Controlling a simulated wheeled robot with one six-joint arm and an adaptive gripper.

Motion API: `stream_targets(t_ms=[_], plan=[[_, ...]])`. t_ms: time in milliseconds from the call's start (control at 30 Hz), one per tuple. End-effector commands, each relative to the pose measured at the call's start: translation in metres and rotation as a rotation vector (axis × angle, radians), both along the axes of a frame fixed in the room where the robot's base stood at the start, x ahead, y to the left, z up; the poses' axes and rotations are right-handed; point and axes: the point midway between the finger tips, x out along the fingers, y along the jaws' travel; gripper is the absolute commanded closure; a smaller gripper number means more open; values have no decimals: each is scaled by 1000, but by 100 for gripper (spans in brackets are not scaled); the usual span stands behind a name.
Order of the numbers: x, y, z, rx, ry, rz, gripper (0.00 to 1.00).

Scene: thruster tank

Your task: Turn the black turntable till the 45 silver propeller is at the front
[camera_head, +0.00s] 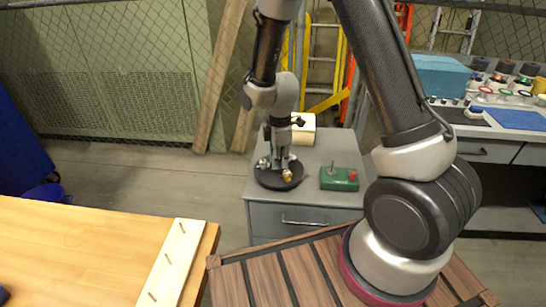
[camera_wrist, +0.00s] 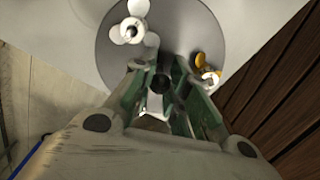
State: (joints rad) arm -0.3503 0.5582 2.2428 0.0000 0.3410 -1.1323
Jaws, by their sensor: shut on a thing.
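The black turntable (camera_head: 265,181) is a dark round disc on top of the grey cabinet; it looks grey in the wrist view (camera_wrist: 190,20). My gripper (camera_head: 281,166) points down over its middle and is shut on a part there, mostly hidden by the fingers (camera_wrist: 160,88). A brass-coloured propeller (camera_head: 288,175) stands at the disc's front, and on the right in the wrist view (camera_wrist: 206,63). A silver propeller (camera_head: 263,162) stands at the disc's left edge and shows pale at upper left in the wrist view (camera_wrist: 128,24). I cannot read any number on it.
A cream roll (camera_head: 303,128) stands behind. A wooden table (camera_head: 80,250) is at front left. A bench with several small parts is at right.

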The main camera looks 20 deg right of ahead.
Motion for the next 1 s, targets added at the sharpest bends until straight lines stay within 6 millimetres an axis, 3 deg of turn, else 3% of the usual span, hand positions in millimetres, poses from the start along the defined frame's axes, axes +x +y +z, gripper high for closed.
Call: stream_targets(t_ms=[133,367,633,900,1000], plan=[[1,0,0,1,-2,110,100],[1,0,1,1,-2,121,100],[1,0,1,0,-3,395,100],[1,0,1,0,-3,421,100],[1,0,1,0,-3,514,100]])
